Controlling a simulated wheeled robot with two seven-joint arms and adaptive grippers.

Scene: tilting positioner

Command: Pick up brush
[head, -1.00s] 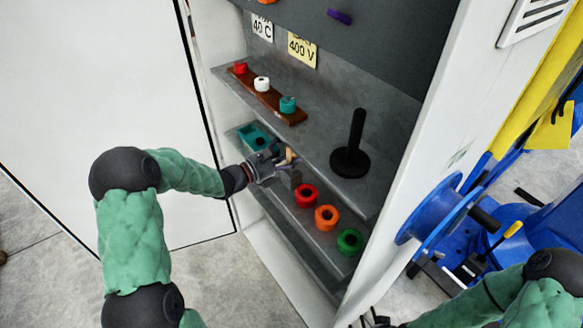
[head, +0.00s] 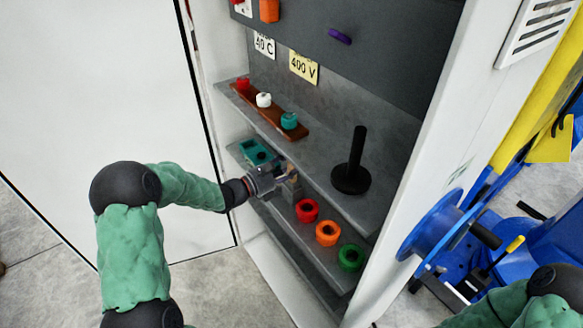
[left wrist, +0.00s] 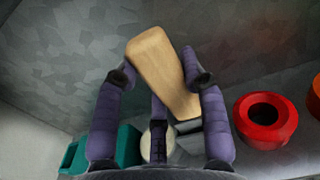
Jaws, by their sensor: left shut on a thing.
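The brush (left wrist: 163,75) shows in the left wrist view as a pale wooden handle, tilted, between the fingers of my left gripper (left wrist: 160,80). The gripper is shut on it. In the head view my left gripper (head: 282,182) is at the lower shelf of the cabinet, between a teal tray and a red ring. Only a small tan part of the brush (head: 291,170) shows there, and its bristles cannot be made out clearly. My right gripper is out of view; only part of my right arm shows at the lower right.
Red (head: 307,210), orange (head: 327,233) and green (head: 351,257) rings lie right of the gripper on the lower shelf. The teal tray (head: 246,150) is behind left. The upper shelf holds a brown rack (head: 270,116) and black post (head: 356,160). A white cabinet wall (head: 430,130) bounds the right.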

